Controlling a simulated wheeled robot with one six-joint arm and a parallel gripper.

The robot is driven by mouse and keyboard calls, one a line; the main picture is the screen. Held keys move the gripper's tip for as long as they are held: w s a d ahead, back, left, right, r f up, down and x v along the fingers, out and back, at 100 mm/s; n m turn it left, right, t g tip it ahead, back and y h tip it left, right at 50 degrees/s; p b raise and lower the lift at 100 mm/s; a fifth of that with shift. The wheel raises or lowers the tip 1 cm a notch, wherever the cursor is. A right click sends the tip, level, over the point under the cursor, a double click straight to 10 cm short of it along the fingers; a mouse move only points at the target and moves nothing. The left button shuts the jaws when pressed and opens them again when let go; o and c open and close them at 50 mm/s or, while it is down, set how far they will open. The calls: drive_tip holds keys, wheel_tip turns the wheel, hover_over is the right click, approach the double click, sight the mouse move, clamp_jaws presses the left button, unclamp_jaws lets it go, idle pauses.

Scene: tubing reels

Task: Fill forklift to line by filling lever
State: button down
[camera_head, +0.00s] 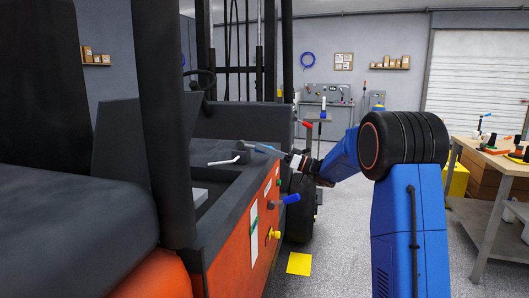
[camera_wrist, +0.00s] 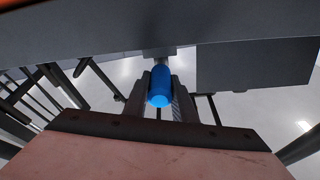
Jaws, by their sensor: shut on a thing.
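The forklift (camera_head: 226,255), orange with a dark grey top, fills the left and middle of the head view. My gripper (camera_head: 288,155) is beside the top right edge of its body. In the wrist view my gripper (camera_wrist: 159,92) is shut on a blue rounded handle (camera_wrist: 160,87), with a finger on each side. A white strip with a green mark (camera_head: 254,232) is on the orange side panel. I cannot tell the fill level.
Another blue handle (camera_head: 290,199) and a yellow knob (camera_head: 274,235) stick out from the side panel. A red handle (camera_head: 307,124) shows behind my gripper. A workbench (camera_head: 487,165) with tools stands at the right. The grey floor between forklift and bench is mostly open.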

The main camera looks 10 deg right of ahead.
wheel_tip(320, 180, up, 3)
drive_tip(key=g+h, duration=0.1)
drive_tip(key=h, duration=0.2)
drive_tip(key=shift+r+g, duration=0.15)
drive_tip(key=shift+g, duration=0.25)
drive_tip(key=shift+w+a+r+g+h, duration=0.15)
drive_tip(key=shift+a+r+g+h, duration=0.2)
drive_tip(key=shift+r+h, duration=0.3)
drive_tip(key=shift+w+a+r+g+h, duration=0.1)
drive_tip(key=shift+r+g+h, duration=0.4)
drive_tip(key=shift+h, duration=0.25)
drive_tip(key=c, duration=1.5)
unclamp_jaws()
drive_tip(key=shift+o, duration=0.2)
drive_tip(key=v, duration=1.7)
drive_tip(key=shift+d, duration=0.2)
drive_tip(key=shift+s, duration=0.1)
